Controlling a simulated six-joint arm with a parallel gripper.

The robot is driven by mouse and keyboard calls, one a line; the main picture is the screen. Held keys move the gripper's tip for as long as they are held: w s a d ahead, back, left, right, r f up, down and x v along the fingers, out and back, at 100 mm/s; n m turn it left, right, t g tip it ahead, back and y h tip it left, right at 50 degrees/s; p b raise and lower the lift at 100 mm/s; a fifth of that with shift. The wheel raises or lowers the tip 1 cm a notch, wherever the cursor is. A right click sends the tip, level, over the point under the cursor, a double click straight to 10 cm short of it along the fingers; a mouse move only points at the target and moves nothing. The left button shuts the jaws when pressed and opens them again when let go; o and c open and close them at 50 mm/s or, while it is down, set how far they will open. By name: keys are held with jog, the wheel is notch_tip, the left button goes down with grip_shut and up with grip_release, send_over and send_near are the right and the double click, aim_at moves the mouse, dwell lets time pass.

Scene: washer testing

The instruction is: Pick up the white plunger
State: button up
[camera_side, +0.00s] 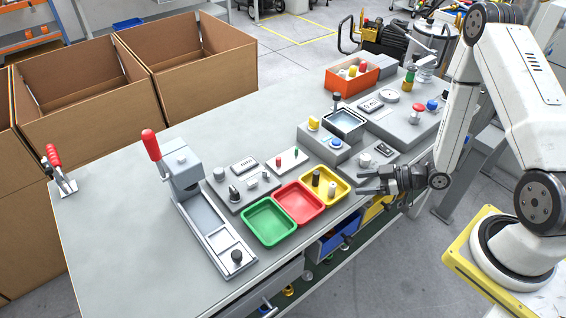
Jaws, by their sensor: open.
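A small white cylindrical piece (331,189), which may be the white plunger, stands upright in the yellow tray (343,176). A dark cylindrical piece (316,178) stands beside it. My gripper (361,183) is just right of the yellow tray, with its fingers pointing left toward it. It is open, with nothing visible between the fingers. It appears apart from the white piece; its exact height over the tray edge is hard to tell.
A red tray (298,203) and a green tray (267,222) adjoin the yellow one. Grey fixtures with buttons (336,142) stand behind my gripper's side. A red-handled press (180,165) stands at left. Cardboard boxes (85,85) line the back.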

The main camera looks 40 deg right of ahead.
aim_at(332, 191)
jog(key=shift+x, duration=1.3)
jog(key=shift+w, duration=0.1)
jog(key=shift+x, duration=2.55)
jog(key=shift+d+f, duration=0.1)
jog(key=shift+f, duration=0.1)
grip_shut()
